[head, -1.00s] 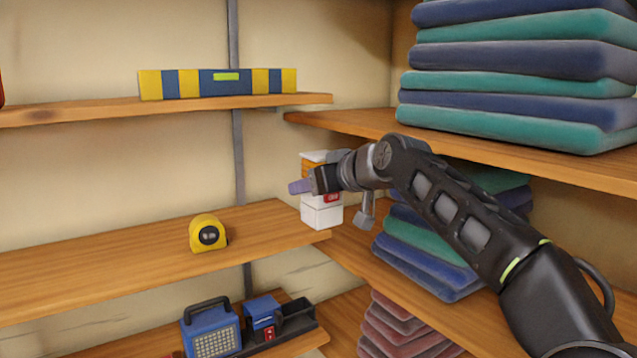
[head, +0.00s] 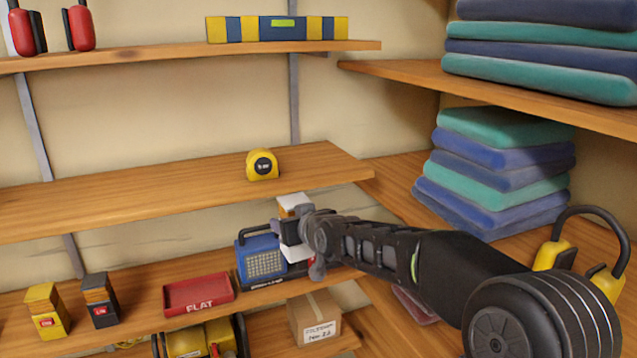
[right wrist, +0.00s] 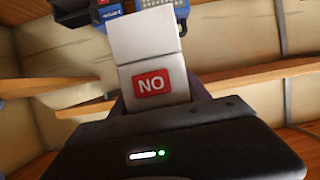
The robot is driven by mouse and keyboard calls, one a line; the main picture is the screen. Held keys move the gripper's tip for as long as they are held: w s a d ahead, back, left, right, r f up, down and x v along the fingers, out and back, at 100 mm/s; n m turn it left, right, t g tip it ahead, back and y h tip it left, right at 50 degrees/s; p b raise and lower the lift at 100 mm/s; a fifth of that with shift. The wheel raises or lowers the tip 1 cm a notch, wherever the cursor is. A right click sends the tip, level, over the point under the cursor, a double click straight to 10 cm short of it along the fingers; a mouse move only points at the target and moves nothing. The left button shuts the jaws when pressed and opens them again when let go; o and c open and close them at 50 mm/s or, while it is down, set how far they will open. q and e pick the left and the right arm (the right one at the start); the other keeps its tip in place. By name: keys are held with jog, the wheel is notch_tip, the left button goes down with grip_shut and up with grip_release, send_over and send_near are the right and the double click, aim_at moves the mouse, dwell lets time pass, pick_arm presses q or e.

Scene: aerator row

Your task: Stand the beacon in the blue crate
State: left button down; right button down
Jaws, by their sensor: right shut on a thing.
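My right gripper (head: 287,232) is shut on a white box (head: 294,254) with an orange-brown band near its top. In the right wrist view the box (right wrist: 150,55) shows a red label reading NO. The gripper holds it in front of the lower shelf, overlapping the blue radio (head: 262,258). I cannot make out a beacon elsewhere or a blue crate for certain. A blue item (right wrist: 109,12) with pale lettering shows beyond the box in the right wrist view; the arm mostly hides that spot in the head view. My left gripper is not in view.
A red tray (head: 198,295) marked FLAT, a dark box (head: 100,302) and a yellow box (head: 47,312) stand on the lower shelf (head: 140,312). A tape measure (head: 262,166) sits on the shelf above. A carton (head: 314,320) stands below. Folded stacks (head: 490,170) are at right.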

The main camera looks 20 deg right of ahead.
jog(key=s+a+f, duration=0.2)
jog(key=s+f, duration=0.1)
jog(key=f, duration=0.5)
jog(key=s+a+f, duration=0.2)
jog(key=s+f, duration=0.1)
jog(key=f, duration=0.5)
jog(key=s+a+f, duration=0.3)
jog(key=s+f, duration=0.1)
jog(key=f, duration=0.5)
jog(key=shift+a, duration=0.15)
